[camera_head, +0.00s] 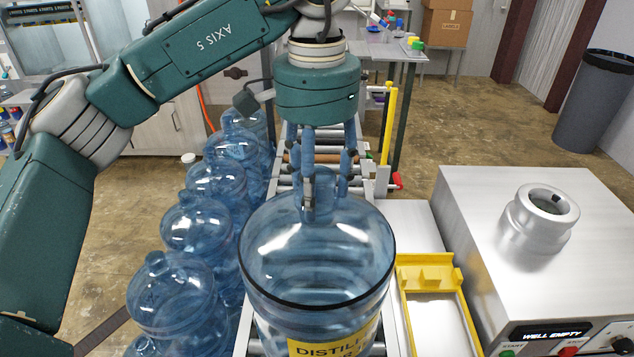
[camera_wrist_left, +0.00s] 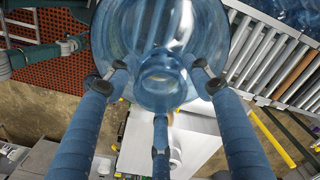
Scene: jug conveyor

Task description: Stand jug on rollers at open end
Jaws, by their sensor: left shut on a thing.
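A large clear blue jug (camera_head: 270,245) with a yellow "DISTILLED" label stands upright in the lower middle of the head view, its bottom cut off by the frame. My left gripper (camera_head: 322,195) comes down from above and is shut on its neck. In the left wrist view the jug (camera_wrist_left: 125,35) shows from above, with the left gripper's fingers (camera_wrist_left: 160,85) around the neck. The roller conveyor (camera_head: 286,180) runs behind and below the jug; its rollers also show in the left wrist view (camera_wrist_left: 252,52). I cannot tell if the jug touches them. My right gripper's fingers are not clear.
Several blue jugs (camera_head: 190,222) stand in a row close along the conveyor's left side. A metal machine (camera_head: 470,205) with a "WELL EMPTY" display stands at the right, with a yellow frame (camera_head: 426,262) beside it. A yellow post (camera_head: 388,125) stands farther along the conveyor.

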